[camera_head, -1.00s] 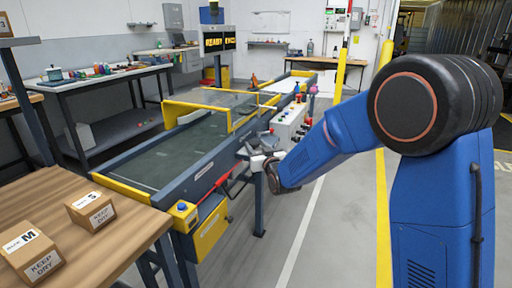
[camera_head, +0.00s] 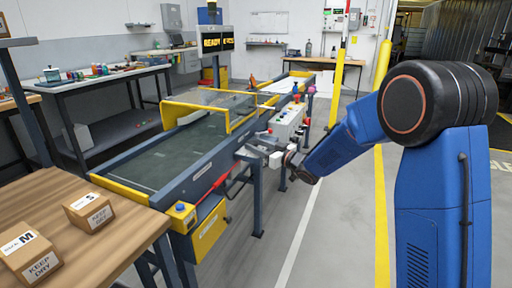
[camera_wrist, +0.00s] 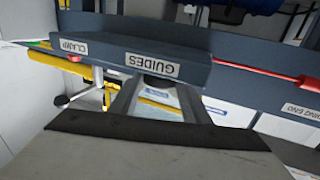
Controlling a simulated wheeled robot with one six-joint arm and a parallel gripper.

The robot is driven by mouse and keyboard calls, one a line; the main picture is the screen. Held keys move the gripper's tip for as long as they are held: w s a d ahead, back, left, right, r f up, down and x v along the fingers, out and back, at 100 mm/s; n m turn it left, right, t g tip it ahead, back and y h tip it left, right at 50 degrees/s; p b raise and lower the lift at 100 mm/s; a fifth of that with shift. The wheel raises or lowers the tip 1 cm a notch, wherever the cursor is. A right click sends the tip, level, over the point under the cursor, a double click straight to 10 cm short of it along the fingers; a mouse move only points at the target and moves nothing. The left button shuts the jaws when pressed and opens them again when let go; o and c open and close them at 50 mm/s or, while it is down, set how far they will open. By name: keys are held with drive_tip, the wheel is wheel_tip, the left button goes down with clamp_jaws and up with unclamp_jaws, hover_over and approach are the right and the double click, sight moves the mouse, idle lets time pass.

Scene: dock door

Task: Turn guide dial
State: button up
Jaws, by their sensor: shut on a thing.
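The GUIDES label (camera_wrist: 168,63) is on a dark grey panel of the conveyor in the wrist view. Just below it a dark rounded piece, which looks like the guide dial (camera_wrist: 159,81), shows between my two fingers. My gripper (camera_wrist: 159,92) is shut on it, one finger on each side. Most of the dial is hidden by the panel and fingers, so its angle cannot be told. In the head view my gripper (camera_head: 262,152) is at the conveyor's near right side, and the dial is too small to make out.
A CLAMP label (camera_wrist: 74,47) is left of GUIDES, and a red handle (camera_wrist: 300,82) is at the right. The conveyor (camera_head: 150,165) has a yellow-framed clear guard (camera_head: 215,103). A control box (camera_head: 289,124) with buttons stands beyond my gripper. The floor at right is clear.

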drive_tip(key=n+g, duration=0.1)
drive_tip(key=n+g+y, duration=0.1)
drive_tip(key=w+n+g+y, duration=0.1)
drive_tip(key=g, duration=0.1)
drive_tip(key=shift+d, duration=0.3)
drive_tip(key=n+g, duration=0.1)
drive_tip(key=g, duration=0.1)
drive_tip(key=n+g+y, duration=0.1)
drive_tip(key=n+g, duration=0.1)
drive_tip(key=w+n+g+y, duration=0.1)
drive_tip(key=g, duration=0.2)
drive_tip(key=shift+n, duration=0.3)
drive_tip(key=n+g, duration=0.2)
drive_tip(key=g, duration=0.1)
drive_tip(key=n+g, duration=0.1)
drive_tip(key=g, duration=0.1)
drive_tip(key=shift+w+h, duration=0.3)
drive_tip(key=shift+w, duration=0.05)
drive_tip(key=shift+w+a+n+g+h, duration=0.15)
drive_tip(key=shift+n+g+h, duration=0.3)
drive_tip(key=shift+n+g, duration=0.5)
drive_tip(key=shift+w+n+g+h, duration=0.1)
drive_tip(key=shift+n+g+h, duration=0.45)
drive_tip(key=shift+g, duration=0.7)
drive_tip(key=o, duration=1)
drive_tip(key=shift+r, duration=0.1)
drive_tip(key=shift+o, duration=0.2)
